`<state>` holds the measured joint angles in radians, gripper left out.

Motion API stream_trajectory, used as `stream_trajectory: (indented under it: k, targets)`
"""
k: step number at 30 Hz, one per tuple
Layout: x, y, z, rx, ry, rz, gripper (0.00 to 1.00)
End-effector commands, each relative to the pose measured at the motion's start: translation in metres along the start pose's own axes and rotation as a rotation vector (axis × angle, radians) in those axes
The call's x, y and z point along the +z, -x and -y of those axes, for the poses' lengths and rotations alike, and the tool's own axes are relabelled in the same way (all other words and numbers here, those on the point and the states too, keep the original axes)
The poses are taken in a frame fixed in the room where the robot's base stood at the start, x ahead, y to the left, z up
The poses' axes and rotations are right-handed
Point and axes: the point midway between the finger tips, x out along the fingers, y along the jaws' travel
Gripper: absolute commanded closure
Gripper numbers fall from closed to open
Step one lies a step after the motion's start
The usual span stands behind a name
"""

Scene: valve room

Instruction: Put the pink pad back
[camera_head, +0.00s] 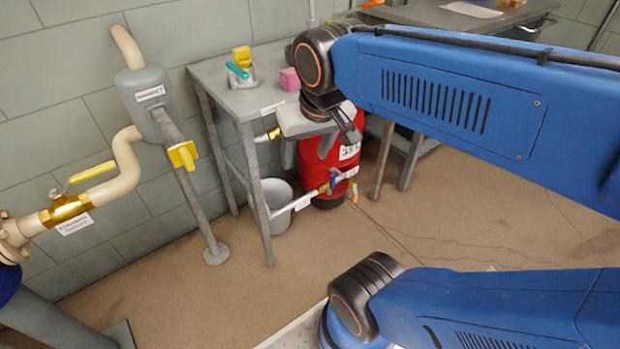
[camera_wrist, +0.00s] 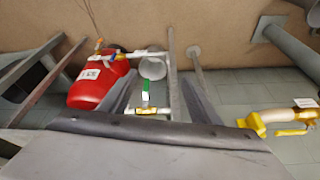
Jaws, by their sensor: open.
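The pink pad (camera_head: 289,79) lies on the small grey table (camera_head: 246,103) near the wall, just left of my arm's wrist in the head view. It does not show in the wrist view. My gripper (camera_head: 347,134) hangs in front of the table and the red tank, to the right of the pad and apart from it. In the wrist view the two fingers of my gripper (camera_wrist: 160,98) are spread with nothing held between them.
A teal-and-yellow handled item (camera_head: 241,70) stands left of the pad. A red tank (camera_head: 325,160) and a grey bucket (camera_head: 276,200) are below. A yellow-handled valve (camera_head: 92,172) sits on the left pipe. A workbench (camera_head: 440,14) stands behind. The floor in front is clear.

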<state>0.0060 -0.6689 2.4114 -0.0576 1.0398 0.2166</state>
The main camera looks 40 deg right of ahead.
Motion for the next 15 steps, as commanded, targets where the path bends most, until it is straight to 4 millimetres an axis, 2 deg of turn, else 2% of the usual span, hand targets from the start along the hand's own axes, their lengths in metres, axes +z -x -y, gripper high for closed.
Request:
stream_trajectory:
  k: [1,3,6,10,15]
  targets:
    - [0.014,-0.006,0.001,-0.016,0.043,-0.012,0.43]
    - [0.029,-0.013,0.003,-0.032,0.102,-0.026,0.43]
    - [0.043,-0.021,0.005,-0.048,0.16,-0.04,0.43]
    - [0.051,-0.025,0.006,-0.056,0.193,-0.049,0.43]
    - [0.051,-0.025,0.006,-0.057,0.197,-0.05,0.43]
